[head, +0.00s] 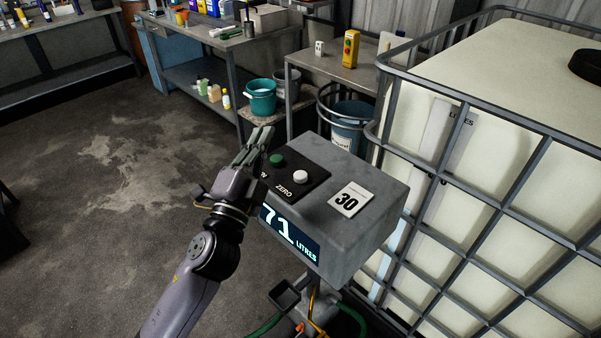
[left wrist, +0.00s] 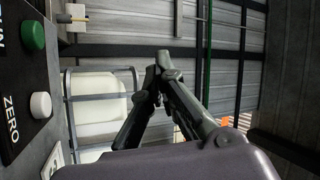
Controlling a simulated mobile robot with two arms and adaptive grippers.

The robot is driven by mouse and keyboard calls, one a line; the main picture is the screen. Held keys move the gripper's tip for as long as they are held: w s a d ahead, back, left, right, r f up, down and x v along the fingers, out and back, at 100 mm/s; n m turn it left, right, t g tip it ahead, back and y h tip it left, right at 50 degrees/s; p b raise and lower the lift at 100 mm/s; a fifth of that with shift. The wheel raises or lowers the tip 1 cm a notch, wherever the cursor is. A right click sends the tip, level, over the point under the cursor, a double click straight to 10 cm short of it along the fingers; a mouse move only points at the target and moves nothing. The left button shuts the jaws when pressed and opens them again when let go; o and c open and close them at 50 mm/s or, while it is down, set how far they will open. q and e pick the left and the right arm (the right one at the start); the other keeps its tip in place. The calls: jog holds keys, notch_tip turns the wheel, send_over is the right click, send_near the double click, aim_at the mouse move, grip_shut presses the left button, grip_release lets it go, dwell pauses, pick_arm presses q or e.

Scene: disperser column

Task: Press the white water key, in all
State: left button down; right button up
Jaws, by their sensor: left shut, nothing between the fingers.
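The white key (head: 301,177) is a round button on a black panel on top of the grey dispenser box (head: 362,236), by the word ZERO. It also shows in the left wrist view (left wrist: 40,105), at the left edge. A green button (head: 277,159) sits beside it and shows in the wrist view too (left wrist: 33,37). The display (head: 289,234) on the box front reads 71 LITRES, its left part hidden by my arm. My left gripper (head: 264,132) is shut and empty, at the panel's left end near the green button, apart from the white key. My right gripper is out of view.
A card reading 30 (head: 350,200) lies on the box top. A caged white tank (head: 487,130) stands close on the right. Behind are a bench (head: 335,68) with a yellow control, a teal bucket (head: 261,101) and a blue drum (head: 350,125). Floor at left is clear.

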pick_arm(q)
jog(key=s+d+r+m+g+h, duration=0.4)
jog(key=d+r+m+g+h, duration=0.3)
jog(key=d+r+m+h, duration=0.65)
jog(key=s+d+f+m+g+y, duration=0.1)
jog(key=s+d+f+m+g, duration=0.15)
jog(key=m+g, duration=0.45)
jog(key=s+d+f+m+g+y, duration=0.1)
jog(key=s+d+f+m+g, duration=0.2)
jog(key=m, duration=0.7)
jog(key=w+a+f+m+t+y, duration=0.3)
jog(key=w+a+f+m+y, duration=0.2)
jog(key=w+a+y, duration=0.6)
jog(key=shift+w+a+f+y, duration=0.2)
jog(key=shift+w+f+y, duration=0.4)
jog(key=shift+y, duration=0.15)
jog(key=shift+s+f, duration=0.1)
